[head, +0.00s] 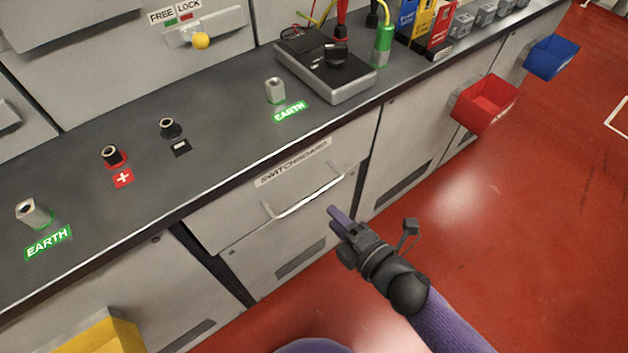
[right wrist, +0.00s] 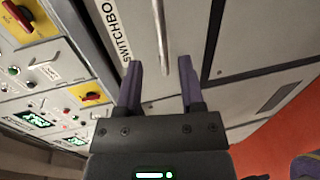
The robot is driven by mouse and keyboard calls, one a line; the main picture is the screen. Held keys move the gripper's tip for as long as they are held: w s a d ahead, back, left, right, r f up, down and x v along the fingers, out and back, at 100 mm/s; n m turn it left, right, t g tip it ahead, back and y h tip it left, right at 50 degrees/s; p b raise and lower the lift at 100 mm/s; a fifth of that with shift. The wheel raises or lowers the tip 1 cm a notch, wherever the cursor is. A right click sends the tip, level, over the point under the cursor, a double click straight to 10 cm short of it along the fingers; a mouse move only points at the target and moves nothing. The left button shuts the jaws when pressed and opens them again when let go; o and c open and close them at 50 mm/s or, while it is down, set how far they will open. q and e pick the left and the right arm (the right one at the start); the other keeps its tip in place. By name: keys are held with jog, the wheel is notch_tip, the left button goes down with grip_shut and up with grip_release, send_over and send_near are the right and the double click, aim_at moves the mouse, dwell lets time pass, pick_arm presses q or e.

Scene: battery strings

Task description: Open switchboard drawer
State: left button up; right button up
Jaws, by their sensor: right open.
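The switchboard drawer (head: 225,222) is a light grey front under the dark worktop, with a "SWITCHBOARD" label and a white bar handle (head: 308,197). It looks shut, flush with the cabinet. My right gripper (head: 336,215) is just in front of the drawer, close to the right end of the handle. In the right wrist view the gripper (right wrist: 159,80) is open, with its two purple fingers apart. The handle (right wrist: 161,40) lies ahead of the gap between the fingers, and nothing is held. My left gripper is not in view.
The worktop (head: 225,130) carries terminals marked EARTH, plus and minus, and a dark metering box (head: 325,65). A red bin (head: 485,103) and a blue bin (head: 552,57) hang from the cabinet fronts at right. Red floor at right is clear.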

aim_at(313, 199)
jog(key=b+x, duration=0.2)
jog(key=x, duration=0.5)
jog(key=shift+w+a+f, duration=0.2)
jog(key=shift+a, duration=0.05)
jog(key=shift+w+a, duration=0.1)
jog(key=shift+w, duration=0.05)
jog(key=c, duration=0.4)
grip_shut()
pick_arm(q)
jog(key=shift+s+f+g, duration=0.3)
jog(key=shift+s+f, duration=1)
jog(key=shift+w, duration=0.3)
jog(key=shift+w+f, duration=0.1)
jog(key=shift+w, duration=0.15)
